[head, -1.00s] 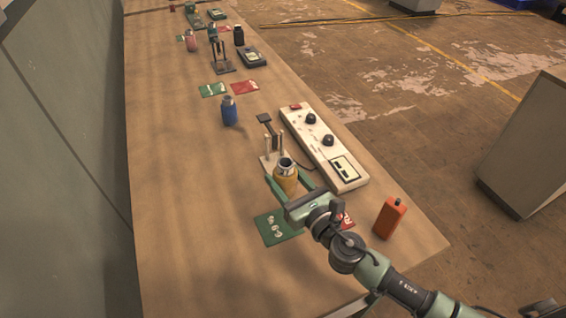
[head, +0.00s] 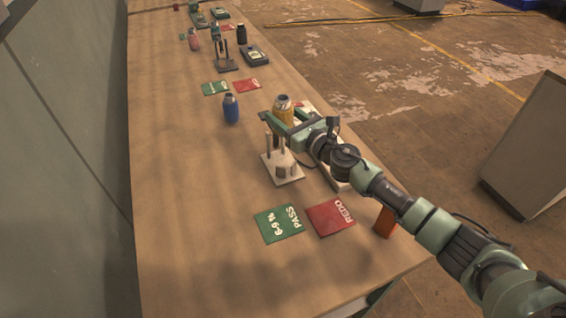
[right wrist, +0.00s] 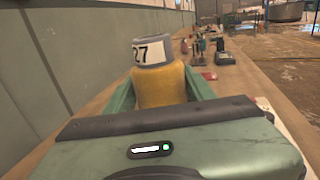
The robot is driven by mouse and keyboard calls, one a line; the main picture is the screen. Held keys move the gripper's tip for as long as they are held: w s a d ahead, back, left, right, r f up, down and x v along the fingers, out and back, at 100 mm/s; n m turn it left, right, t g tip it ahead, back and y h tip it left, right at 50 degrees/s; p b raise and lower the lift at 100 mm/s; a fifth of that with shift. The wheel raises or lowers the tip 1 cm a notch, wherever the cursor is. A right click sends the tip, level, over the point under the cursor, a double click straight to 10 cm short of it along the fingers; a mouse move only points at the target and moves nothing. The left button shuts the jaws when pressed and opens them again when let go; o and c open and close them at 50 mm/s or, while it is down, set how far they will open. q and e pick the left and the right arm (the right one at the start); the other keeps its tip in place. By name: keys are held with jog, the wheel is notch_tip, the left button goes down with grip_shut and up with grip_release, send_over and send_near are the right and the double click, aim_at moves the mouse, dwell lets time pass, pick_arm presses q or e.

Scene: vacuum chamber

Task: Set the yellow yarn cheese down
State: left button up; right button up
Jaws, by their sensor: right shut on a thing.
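The yellow yarn cheese (head: 283,112) is upright in my right gripper (head: 285,124), by the far end of the white meter box (head: 310,106). I cannot tell whether its base is clear of the surface. In the right wrist view the cheese (right wrist: 160,86) has a grey and white collar marked 27, with a green finger on each side. A pegged stand (head: 292,178) is nearer. A green PASS card (head: 270,234) and a red REDO card (head: 345,210) lie flat and bare in front. My left gripper is out of view.
A blue yarn cheese (head: 231,110) stands left of my gripper. An orange box (head: 383,222) is near the table's right edge, partly behind my arm. Farther along are another card pair, a second stand (head: 226,66) and a meter (head: 254,54). The table's left side is clear.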

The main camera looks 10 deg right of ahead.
notch_tip(320, 180, down, 15)
jog(key=b, duration=1.2)
jog(key=shift+r+b, duration=0.1)
jog(key=shift+b, duration=0.3)
jog(key=shift+r, duration=0.15)
jog(key=o, duration=1.5)
jog(key=shift+c, duration=0.2)
